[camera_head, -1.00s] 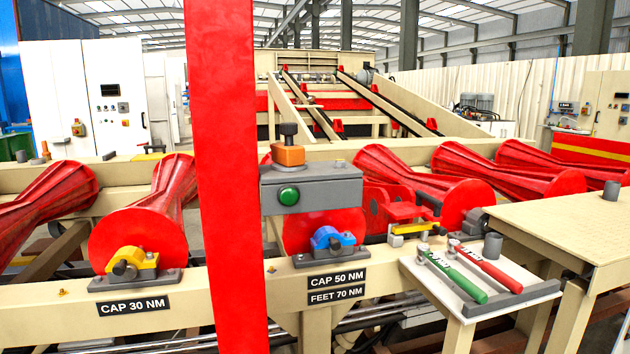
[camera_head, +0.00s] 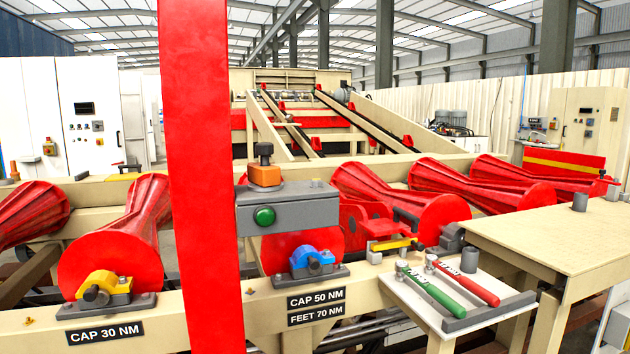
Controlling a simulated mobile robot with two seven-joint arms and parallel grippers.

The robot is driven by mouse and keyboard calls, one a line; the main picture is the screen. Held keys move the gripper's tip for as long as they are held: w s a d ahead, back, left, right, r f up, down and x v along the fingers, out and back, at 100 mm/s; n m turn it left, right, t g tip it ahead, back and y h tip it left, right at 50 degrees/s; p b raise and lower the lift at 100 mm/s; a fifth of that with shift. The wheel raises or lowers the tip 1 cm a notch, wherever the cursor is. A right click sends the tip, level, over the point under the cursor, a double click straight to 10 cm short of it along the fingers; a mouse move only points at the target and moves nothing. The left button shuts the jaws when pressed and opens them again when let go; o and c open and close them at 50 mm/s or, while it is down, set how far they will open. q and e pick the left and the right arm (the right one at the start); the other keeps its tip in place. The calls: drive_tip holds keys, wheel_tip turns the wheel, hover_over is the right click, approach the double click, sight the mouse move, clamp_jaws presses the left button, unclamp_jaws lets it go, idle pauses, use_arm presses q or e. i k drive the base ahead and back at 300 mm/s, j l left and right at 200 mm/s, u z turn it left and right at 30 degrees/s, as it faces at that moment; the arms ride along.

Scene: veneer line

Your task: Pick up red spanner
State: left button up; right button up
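The red spanner (camera_head: 468,280) has a red handle and a metal head. It lies on a small white tray (camera_head: 413,308) at the lower right of the head view, its head toward the back left. A green-handled spanner (camera_head: 434,292) lies beside it on the left, roughly parallel and apart from it. Neither of my grippers is in view.
A grey bar edges the tray's front. A red post (camera_head: 203,180) blocks part of the left view. Red rollers (camera_head: 115,250) line the frame behind.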

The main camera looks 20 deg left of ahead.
sight(432, 262)
drive_tip(key=i+l, duration=0.85)
drive_tip(key=l+u, duration=0.05)
